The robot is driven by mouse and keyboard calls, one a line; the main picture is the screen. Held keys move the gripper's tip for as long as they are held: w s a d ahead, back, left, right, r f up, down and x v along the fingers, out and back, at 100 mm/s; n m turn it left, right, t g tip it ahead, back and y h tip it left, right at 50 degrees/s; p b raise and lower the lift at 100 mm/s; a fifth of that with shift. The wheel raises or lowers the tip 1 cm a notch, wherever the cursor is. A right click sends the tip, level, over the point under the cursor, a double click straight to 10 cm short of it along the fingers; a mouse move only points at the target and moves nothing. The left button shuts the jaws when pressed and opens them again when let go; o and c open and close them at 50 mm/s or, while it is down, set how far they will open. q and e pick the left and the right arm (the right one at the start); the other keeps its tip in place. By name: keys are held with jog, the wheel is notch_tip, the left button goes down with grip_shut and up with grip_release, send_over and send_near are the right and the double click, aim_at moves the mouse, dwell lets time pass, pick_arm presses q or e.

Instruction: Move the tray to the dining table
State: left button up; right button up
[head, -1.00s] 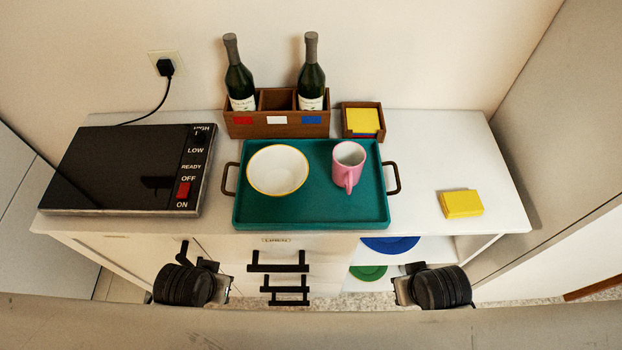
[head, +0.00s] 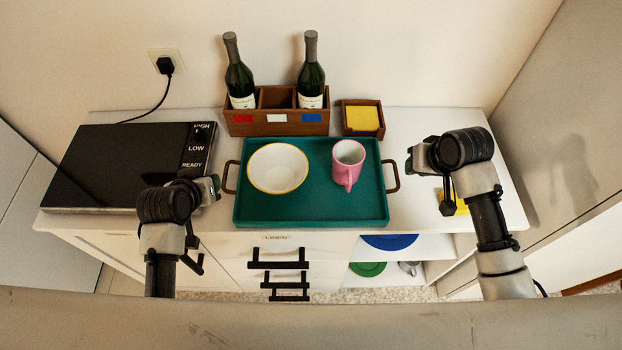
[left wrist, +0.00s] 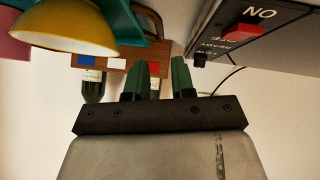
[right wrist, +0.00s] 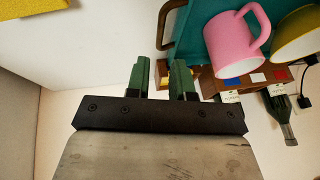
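The teal tray (head: 310,205) lies on the white hutch top, with a brown handle at each end. A white bowl with a yellow rim (head: 278,168) and a pink mug (head: 348,160) stand on it. My left gripper (head: 214,188) is open and empty just left of the tray's left handle (head: 229,177). My right gripper (head: 412,160) is open and empty just right of the right handle (head: 392,176). In the wrist views, the left handle (left wrist: 150,20) and right handle (right wrist: 163,25) appear beyond the spread green fingers. The dining table is not visible.
A black hotplate (head: 110,165) stands left of the tray, close to my left gripper. Behind the tray are a wooden caddy (head: 277,128) with two bottles and a box of yellow napkins (head: 362,118). A yellow napkin stack (head: 462,208) lies under my right arm.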

aim_at(225, 172)
pick_arm(q)
jog(key=shift+s+r, duration=0.1)
jog(key=shift+s, duration=0.05)
pick_arm(e)
jog(key=shift+s+r, duration=0.15)
